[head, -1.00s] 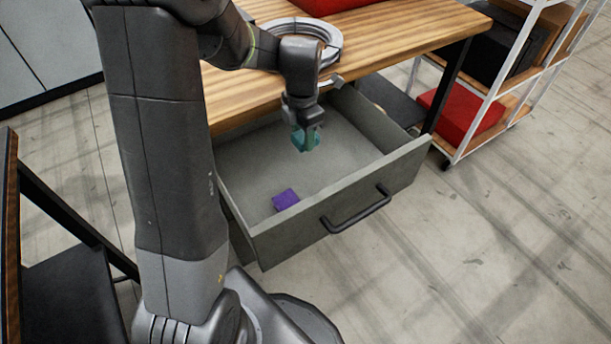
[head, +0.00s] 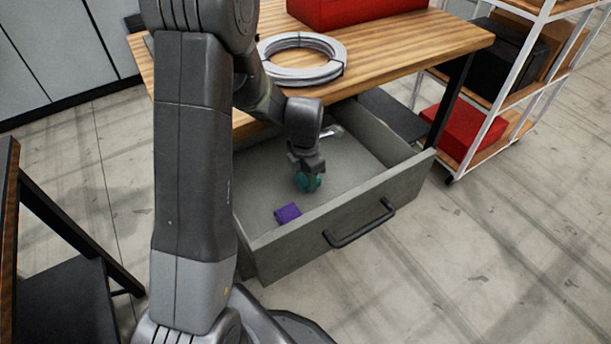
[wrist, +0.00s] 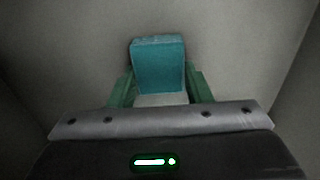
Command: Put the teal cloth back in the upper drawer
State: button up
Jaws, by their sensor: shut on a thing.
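The upper drawer (head: 382,210) is pulled out below the wooden table top, its grey floor showing. My gripper (head: 308,180) is down inside the drawer and shut on the teal cloth (head: 315,184). In the wrist view, the cloth (wrist: 158,64) sits between the two green fingers of my gripper (wrist: 160,88), with the grey drawer floor (wrist: 235,50) behind it. I cannot tell whether the cloth touches the floor.
A purple block (head: 288,213) lies on the drawer floor near the front wall. A silver object (head: 330,132) is at the drawer's back. A coiled grey hose (head: 300,58) and a red box (head: 345,10) are on the table top. A white-framed shelf (head: 500,90) stands right.

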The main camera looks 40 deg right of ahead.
aim_at(305, 178)
jog(key=shift+f, duration=0.2)
jog(key=o, duration=0.9)
jog(key=shift+r, duration=0.15)
notch_tip(305, 178, up, 12)
jog(key=shift+r+p, duration=0.1)
jog(key=shift+p, duration=0.5)
